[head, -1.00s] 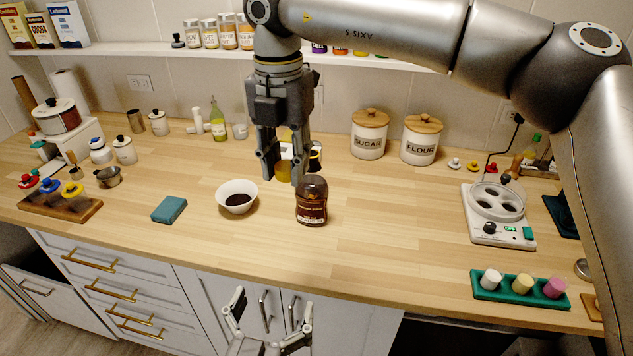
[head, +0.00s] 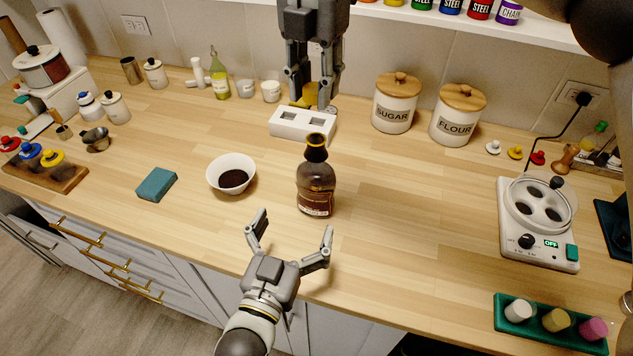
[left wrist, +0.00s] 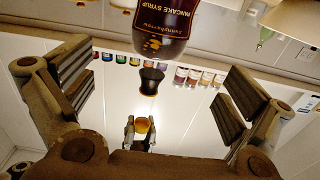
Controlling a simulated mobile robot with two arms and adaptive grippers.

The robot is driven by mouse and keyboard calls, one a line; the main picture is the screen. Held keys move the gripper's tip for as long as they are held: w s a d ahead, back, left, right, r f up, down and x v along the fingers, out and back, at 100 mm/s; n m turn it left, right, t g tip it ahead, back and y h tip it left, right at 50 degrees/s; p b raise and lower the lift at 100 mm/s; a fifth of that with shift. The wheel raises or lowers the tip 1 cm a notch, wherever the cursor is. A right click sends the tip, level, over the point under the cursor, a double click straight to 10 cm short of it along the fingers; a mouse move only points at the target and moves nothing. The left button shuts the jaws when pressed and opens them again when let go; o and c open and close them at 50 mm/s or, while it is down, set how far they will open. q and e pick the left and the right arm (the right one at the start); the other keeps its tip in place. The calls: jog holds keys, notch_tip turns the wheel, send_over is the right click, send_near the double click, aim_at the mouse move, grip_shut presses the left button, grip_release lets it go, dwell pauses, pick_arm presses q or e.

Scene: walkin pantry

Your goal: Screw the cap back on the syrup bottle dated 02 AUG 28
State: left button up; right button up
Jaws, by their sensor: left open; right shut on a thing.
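The syrup bottle (head: 316,188) stands upright on the counter, dark brown with a label and a dark neck with a yellow band. Its date is too small to read. In the left wrist view the bottle (left wrist: 165,25) appears upside down, its label reading pancake syrup. My right gripper (head: 313,98) is shut on a yellow cap (head: 305,95), behind and above the bottle; the cap (left wrist: 141,125) also shows in the left wrist view. My left gripper (head: 290,238) is open and empty in front of the bottle, fingers apart, not touching it.
A white two-hole block (head: 290,129) sits behind the bottle. A white bowl (head: 231,175) of dark contents stands close to its left, with a teal block (head: 157,184) farther left. Sugar (head: 394,105) and flour (head: 457,118) canisters stand at the back.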

aim_at(311, 189)
jog(key=shift+w+f, duration=0.1)
jog(key=shift+w, duration=0.05)
pick_arm(q)
jog(key=x, duration=1.2)
jog(key=shift+w+d+f, duration=0.1)
jog(key=shift+w, duration=0.1)
pick_arm(e)
jog(key=shift+d, duration=0.1)
pick_arm(q)
jog(key=shift+c, duration=0.3)
jog(key=c, duration=1.4)
pick_arm(e)
jog(key=shift+f, duration=2.5)
jog(key=shift+f, duration=0.9)
jog(key=shift+f, duration=0.5)
